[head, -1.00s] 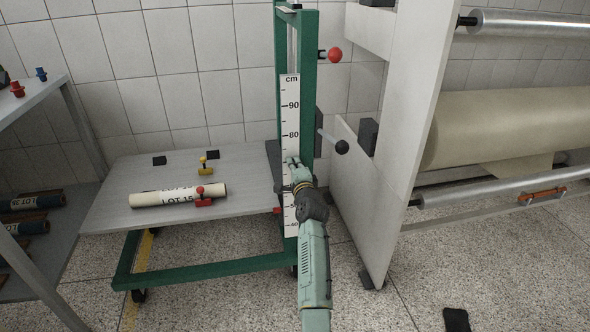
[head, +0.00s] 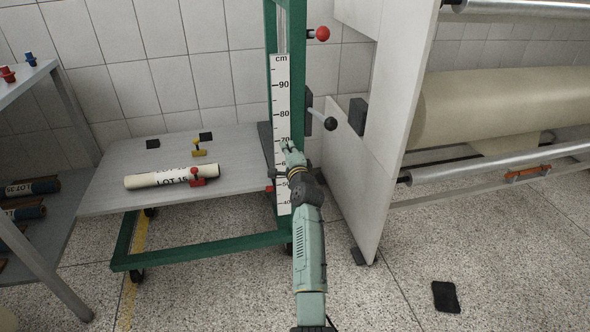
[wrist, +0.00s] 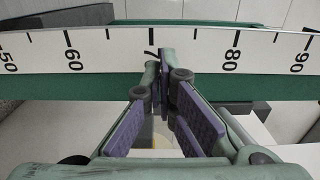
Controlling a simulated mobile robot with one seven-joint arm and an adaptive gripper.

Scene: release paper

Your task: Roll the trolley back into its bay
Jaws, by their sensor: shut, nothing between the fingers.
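The trolley has a green mast (head: 271,30), a green base frame (head: 200,254) on castors and a grey platform (head: 110,192). A white cm scale (head: 283,95) runs up the mast. A cream roll marked LOT 15 (head: 150,180) lies on the platform beside a red clamp (head: 197,178) and a yellow clamp (head: 199,151). My gripper (head: 288,147) is shut and empty in front of the scale near 70. In the wrist view its fingertips (wrist: 158,62) overlap the scale (wrist: 110,48) at the 70 mark; I cannot tell whether they touch it.
A white machine panel (head: 385,130) with a large cream roll (head: 480,105) stands right of the trolley. A black-knobbed lever (head: 330,123) and a red knob (head: 322,34) project from the mast. A rack (head: 45,230) stands at left. A black pad (head: 446,297) lies on the floor; a yellow line (head: 130,290) runs under the trolley.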

